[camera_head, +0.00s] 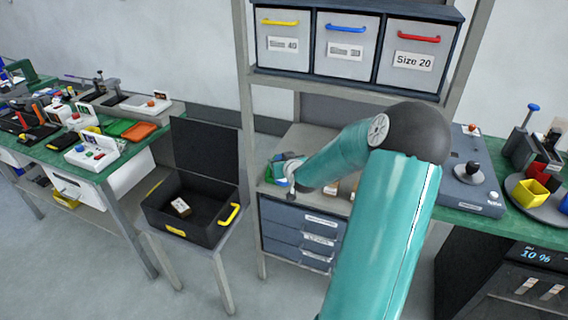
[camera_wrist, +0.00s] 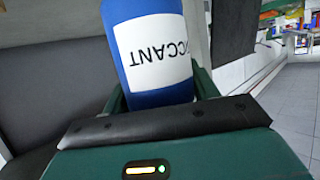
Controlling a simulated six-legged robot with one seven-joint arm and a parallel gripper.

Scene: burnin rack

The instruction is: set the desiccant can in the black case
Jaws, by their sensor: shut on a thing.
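The desiccant can (camera_wrist: 155,50) is blue with a white label, on which "CCANT" reads upside down in the wrist view. My gripper (camera_wrist: 160,92) is shut on it, with a green finger on either side. In the head view my gripper (camera_head: 286,174) is small and partly hidden by my arm, in front of the middle shelf unit. The black case (camera_head: 205,230) stands open on a small stand to the left of my gripper, with its lid upright at the back and yellow handles. A small pale labelled item (camera_head: 181,207) lies inside it, and much of its floor is bare.
A green-topped bench (camera_head: 120,160) with several devices is at the left. The shelf unit (camera_head: 245,110) has labelled bins above and blue-grey drawers (camera_head: 300,230) below. Another green bench at the right holds a grey device (camera_head: 470,185) and a yellow bin (camera_head: 530,193).

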